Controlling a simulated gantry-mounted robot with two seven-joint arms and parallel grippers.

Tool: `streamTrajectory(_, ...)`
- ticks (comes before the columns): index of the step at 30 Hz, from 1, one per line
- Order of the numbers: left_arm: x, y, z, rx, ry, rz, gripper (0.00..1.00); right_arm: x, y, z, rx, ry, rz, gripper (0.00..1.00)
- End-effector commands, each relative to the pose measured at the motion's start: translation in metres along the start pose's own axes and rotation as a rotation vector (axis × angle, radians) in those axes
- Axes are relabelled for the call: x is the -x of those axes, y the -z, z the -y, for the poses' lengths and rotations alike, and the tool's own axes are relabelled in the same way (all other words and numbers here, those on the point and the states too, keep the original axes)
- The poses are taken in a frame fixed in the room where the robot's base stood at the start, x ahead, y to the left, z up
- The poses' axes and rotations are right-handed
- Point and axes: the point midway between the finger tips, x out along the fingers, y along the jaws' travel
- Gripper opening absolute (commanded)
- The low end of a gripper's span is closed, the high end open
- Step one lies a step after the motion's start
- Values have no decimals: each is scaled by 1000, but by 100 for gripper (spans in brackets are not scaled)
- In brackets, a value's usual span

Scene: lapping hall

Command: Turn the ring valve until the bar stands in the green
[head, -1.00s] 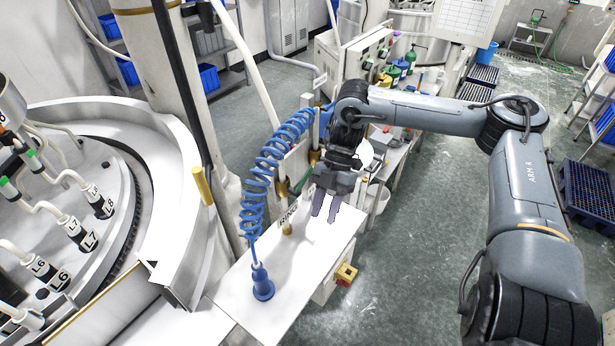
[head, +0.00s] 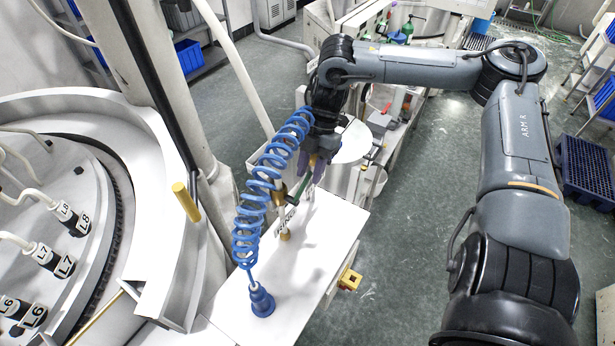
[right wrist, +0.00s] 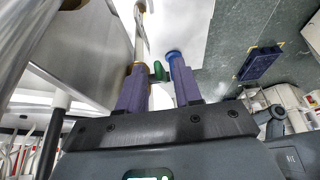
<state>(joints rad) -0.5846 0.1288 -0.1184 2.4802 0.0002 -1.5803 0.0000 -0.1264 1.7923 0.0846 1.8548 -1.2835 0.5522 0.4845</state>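A label that seems to read RINGS (head: 286,219) stands on the white bench, by brass fittings (head: 279,196) partly hidden behind a blue coiled hose. A green lever (head: 303,192) shows beside them, below my right gripper (head: 315,160). I take this to be the ring valve. In the right wrist view a green part (right wrist: 158,71) lies between and just past the gripper's two purple fingertips (right wrist: 157,72). The fingers are apart, with gaps visible beside it. I cannot make out the bar or a green zone on a gauge. My left gripper is not in view.
The blue coiled hose (head: 246,225) hangs close left of my right gripper and ends in a blue nozzle (head: 262,300) on the white bench (head: 310,250). A round lapping machine (head: 60,190) fills the left. Open floor (head: 430,230) lies right of the bench.

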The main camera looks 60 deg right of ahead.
Motion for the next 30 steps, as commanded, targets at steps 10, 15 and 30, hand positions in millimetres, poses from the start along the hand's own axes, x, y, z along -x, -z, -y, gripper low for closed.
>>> streamTrajectory(10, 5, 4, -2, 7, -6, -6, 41, -30, 0, 0, 0, 0, -1, 34)
streamTrajectory(15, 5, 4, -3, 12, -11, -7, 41, -32, 0, 0, 0, 0, -1, 34)
streamTrajectory(30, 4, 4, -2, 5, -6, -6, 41, -32, 0, 0, 0, 0, -1, 0)
